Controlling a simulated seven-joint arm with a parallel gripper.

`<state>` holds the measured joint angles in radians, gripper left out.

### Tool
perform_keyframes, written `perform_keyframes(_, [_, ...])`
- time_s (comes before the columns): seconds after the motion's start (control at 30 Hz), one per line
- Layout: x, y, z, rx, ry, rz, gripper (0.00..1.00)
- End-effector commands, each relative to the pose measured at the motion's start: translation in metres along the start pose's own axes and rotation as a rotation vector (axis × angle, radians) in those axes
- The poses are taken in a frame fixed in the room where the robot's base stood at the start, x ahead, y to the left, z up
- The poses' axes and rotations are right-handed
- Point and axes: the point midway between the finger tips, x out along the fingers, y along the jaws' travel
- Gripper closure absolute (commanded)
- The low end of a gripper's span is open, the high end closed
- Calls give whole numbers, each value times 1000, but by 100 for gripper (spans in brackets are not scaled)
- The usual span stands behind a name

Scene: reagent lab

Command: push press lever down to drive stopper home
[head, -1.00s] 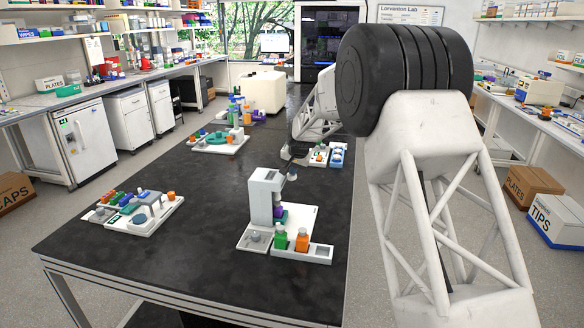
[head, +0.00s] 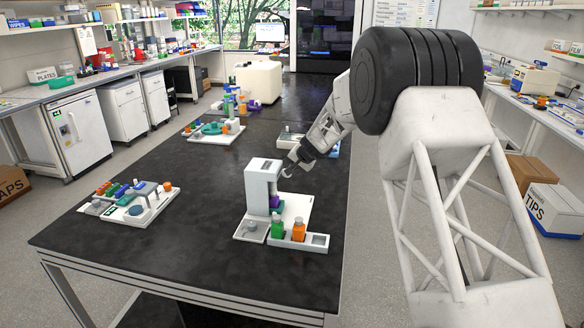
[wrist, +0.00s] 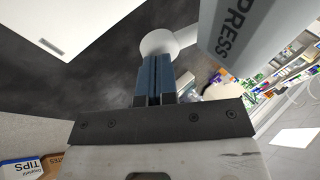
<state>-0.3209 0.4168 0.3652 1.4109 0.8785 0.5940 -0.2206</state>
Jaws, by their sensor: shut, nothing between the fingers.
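The white press (head: 263,185) stands upright on its white base at the front of the black bench. In the wrist view its grey side (wrist: 240,35) carries the word PRESS. A pale round lever knob (head: 287,172) sticks out to the right of the press; it also shows in the wrist view (wrist: 157,43). My gripper (head: 294,163) is shut and empty, its blue-grey fingertips (wrist: 155,68) at the knob; whether they touch it I cannot tell. A purple-topped vessel (head: 275,202) sits under the press head. Its stopper is too small to make out.
A green bottle (head: 277,228) and an orange bottle (head: 299,230) stand in the tray in front of the press. A tray of coloured parts (head: 130,203) lies to the left. More trays stand further back. The bench between them is clear.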

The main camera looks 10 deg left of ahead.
Motion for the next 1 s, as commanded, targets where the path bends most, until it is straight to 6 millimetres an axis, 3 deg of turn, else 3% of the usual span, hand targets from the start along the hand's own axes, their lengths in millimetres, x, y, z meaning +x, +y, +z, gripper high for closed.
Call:
perform_keyframes(0.67, [3, 2, 2, 5, -4, -10, 100])
perform_keyframes(1.0, [-23, -4, -6, 4, 0, -11, 100])
